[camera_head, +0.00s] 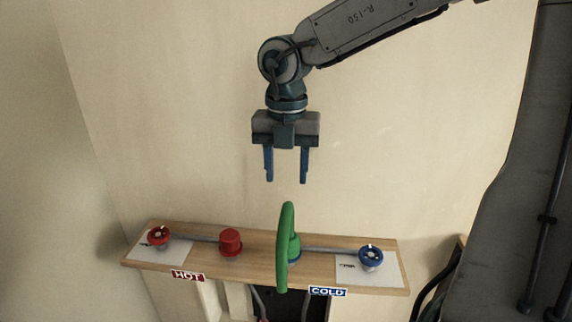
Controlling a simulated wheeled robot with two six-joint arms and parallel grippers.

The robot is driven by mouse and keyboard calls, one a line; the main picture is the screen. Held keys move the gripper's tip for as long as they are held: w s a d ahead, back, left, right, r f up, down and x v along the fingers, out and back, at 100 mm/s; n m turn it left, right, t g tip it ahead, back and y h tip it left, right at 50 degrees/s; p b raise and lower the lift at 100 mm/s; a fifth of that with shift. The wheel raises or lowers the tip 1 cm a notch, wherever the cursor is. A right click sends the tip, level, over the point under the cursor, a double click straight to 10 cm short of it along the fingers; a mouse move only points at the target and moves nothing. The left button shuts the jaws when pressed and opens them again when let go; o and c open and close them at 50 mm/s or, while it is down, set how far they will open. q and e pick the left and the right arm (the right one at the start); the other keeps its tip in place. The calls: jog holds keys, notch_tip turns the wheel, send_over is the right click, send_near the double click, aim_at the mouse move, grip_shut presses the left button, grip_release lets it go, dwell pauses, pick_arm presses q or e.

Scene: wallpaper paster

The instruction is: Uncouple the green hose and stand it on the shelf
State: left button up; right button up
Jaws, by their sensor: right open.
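The green hose (284,246) is in the middle of the shelf in the head view. It curves upward and hangs down past the shelf's front edge. Its thicker green end sits on a blue fitting, just left of the COLD label. The wooden shelf (205,266) runs across the lower part of the view. My right gripper (286,180) points straight down above the hose, apart from it. Its two blue fingers are open with nothing between them. My left gripper is not in view.
A red cap (230,241) stands left of the hose. A red valve knob (159,236) and a blue valve knob (370,257) sit on white sheets at the shelf's ends. HOT (188,275) and COLD (328,292) labels mark the front edge. Dark hoses hang at lower right.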

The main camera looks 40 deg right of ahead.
aim_at(286, 208)
jog(key=shift+s+a+f+b, duration=0.1)
jog(key=shift+s+f+b, duration=0.05)
jog(key=shift+f+b, duration=0.35)
notch_tip(286, 208, down, 7)
jog(key=b, duration=0.6)
jog(key=shift+f, duration=0.15)
jog(key=shift+f+p, duration=0.55)
jog(key=shift+p, duration=0.15)
jog(key=shift+f, duration=0.35)
jog(key=shift+c, duration=0.5)
jog(key=shift+r, duration=0.1)
grip_shut()
